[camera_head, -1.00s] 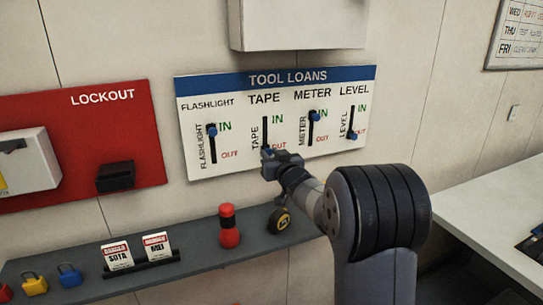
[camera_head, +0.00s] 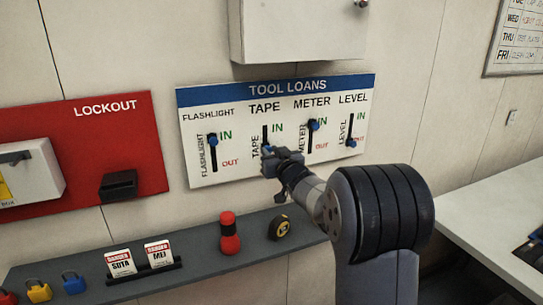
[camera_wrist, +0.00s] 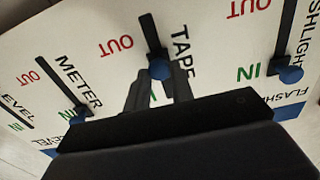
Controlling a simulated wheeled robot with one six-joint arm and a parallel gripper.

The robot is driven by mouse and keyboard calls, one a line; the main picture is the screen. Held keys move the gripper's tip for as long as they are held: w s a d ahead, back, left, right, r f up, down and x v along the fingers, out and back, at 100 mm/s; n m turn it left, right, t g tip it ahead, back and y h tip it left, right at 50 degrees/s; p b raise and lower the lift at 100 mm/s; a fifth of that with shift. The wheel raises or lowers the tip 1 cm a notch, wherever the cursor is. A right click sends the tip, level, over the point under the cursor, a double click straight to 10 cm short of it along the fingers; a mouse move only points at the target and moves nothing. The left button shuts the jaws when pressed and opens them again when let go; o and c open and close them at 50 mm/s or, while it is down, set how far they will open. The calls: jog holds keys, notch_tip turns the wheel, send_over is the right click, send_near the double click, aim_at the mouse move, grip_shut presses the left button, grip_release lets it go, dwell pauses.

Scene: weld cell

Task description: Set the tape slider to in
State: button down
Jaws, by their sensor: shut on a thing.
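The TOOL LOANS panel (camera_head: 220,176) has several vertical slots, with IN at the top and OUT at the bottom. My gripper (camera_head: 267,154) is at the tape slot and hides its lower part. In the wrist view my gripper (camera_wrist: 159,82) is shut on the blue knob of the tape slider (camera_wrist: 159,67). The knob sits partway along its slot, between the OUT and IN labels. The bare slot runs from it towards OUT; the IN end is hidden by my gripper.
The flashlight knob (camera_head: 212,140) and meter knob (camera_head: 313,124) are up at IN; the level knob (camera_head: 351,143) is down at OUT. A shelf (camera_head: 196,259) below carries a red cylinder (camera_head: 229,236) and a tape measure (camera_head: 279,227). A white box (camera_head: 297,35) hangs above.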

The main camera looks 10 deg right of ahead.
notch_tip(320, 180, up, 6)
jog(key=p, duration=0.3)
jog(key=shift+p, duration=0.3)
jog(key=c, duration=1.2)
grip_release()
jog(key=shift+c, duration=0.2)
jog(key=shift+f, duration=0.1)
jog(key=shift+s, duration=0.25)
jog(key=s+d+b, duration=0.2)
jog(key=s+b, duration=0.1)
jog(key=s, duration=0.7)
